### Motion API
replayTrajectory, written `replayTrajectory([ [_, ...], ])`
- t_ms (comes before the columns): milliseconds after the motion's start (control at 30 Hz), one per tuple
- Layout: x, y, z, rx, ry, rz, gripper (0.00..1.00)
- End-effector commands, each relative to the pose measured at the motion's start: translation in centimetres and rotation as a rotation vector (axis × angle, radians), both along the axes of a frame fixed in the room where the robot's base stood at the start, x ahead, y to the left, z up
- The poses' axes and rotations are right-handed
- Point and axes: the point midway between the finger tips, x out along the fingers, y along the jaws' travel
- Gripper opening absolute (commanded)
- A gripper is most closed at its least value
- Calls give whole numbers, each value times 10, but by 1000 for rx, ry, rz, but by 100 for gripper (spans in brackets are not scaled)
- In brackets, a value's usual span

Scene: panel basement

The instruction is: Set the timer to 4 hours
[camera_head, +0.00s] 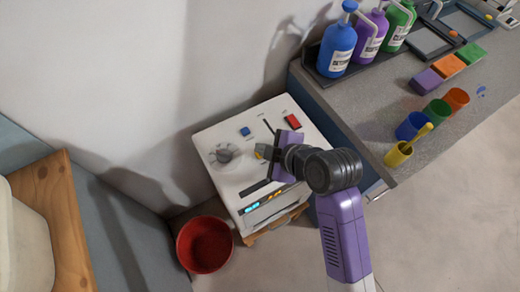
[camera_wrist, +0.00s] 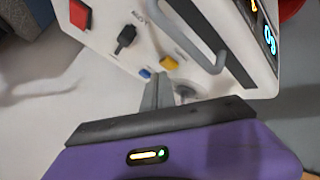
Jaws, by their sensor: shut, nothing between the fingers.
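A white panel box (camera_head: 235,180) stands against the wall in the head view. A grey round dial with marks around it (camera_head: 222,154) is on its left part; it looks like the timer, but I cannot read its setting. In the wrist view the dial (camera_wrist: 185,92) is partly hidden behind my fingers. My gripper (camera_head: 269,153) is above the panel, right of the dial in the head view. Its fingers are shut together and empty in the wrist view (camera_wrist: 157,88). I cannot tell whether the fingertips touch the panel.
The panel also has a blue button (camera_head: 245,131), a red switch (camera_head: 293,121), a yellow control (camera_wrist: 169,63), a black lever (camera_wrist: 125,38), a grey handle (camera_wrist: 205,45) and lit indicators (camera_head: 262,203). A red bucket (camera_head: 204,245) stands below left; a counter (camera_head: 375,150) with bottles and cups is right.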

Motion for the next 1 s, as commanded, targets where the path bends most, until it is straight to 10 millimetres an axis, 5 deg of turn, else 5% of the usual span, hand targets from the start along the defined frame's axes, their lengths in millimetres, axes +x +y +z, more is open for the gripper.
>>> replayTrajectory([
  [467,0,0,7,1,-1,0,0],
  [1000,0,0,54,1,-2,1,0],
])
